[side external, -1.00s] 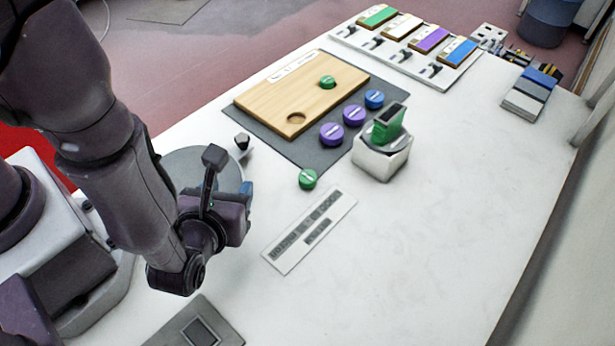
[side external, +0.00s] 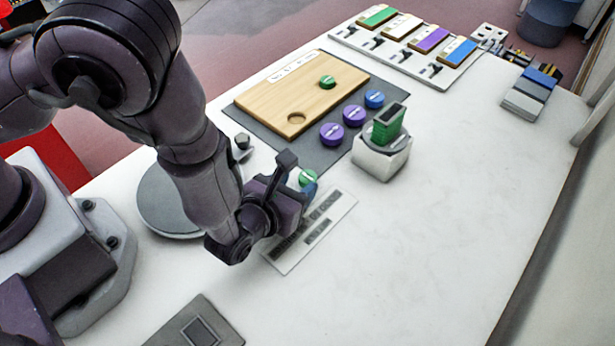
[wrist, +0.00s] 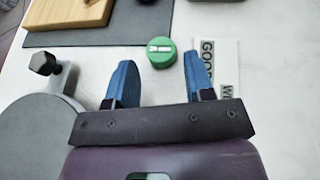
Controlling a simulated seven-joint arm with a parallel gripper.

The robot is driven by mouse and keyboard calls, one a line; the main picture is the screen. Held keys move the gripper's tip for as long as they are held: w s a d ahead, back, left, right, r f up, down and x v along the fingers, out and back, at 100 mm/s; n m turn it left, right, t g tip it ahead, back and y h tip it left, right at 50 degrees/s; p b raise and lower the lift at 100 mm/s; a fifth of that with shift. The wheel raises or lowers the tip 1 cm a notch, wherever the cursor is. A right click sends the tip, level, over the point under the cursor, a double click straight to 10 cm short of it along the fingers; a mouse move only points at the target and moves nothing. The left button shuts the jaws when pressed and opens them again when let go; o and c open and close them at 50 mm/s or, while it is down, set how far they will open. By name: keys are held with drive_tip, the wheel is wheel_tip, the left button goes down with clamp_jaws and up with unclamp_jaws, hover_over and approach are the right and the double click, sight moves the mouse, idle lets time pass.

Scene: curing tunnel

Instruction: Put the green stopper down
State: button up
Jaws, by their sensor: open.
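A green stopper (side external: 308,177) stands on the white table just beyond my gripper in the side view. In the wrist view the green stopper (wrist: 161,52) lies ahead of and between the lines of my two blue fingers. My gripper (wrist: 162,78) is open and empty, its fingers spread on either side of a gap. In the side view my gripper (side external: 298,180) is low near the stopper and partly hides it. Another green stopper (side external: 327,82) sits on the wooden board (side external: 270,98).
Two purple stoppers (side external: 354,115) and a blue one (side external: 374,99) stand on the dark mat (side external: 310,150). A white block (side external: 381,160) holding a green piece (side external: 388,122) is to the right. A printed card (side external: 318,240) lies beside my gripper.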

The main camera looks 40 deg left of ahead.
sight(308, 176)
drive_tip(key=x, duration=0.4)
drive_tip(key=shift+f, duration=0.2)
drive_tip(key=c, duration=0.7)
drive_tip(key=shift+c, duration=0.2)
drive_tip(key=shift+r, duration=0.1)
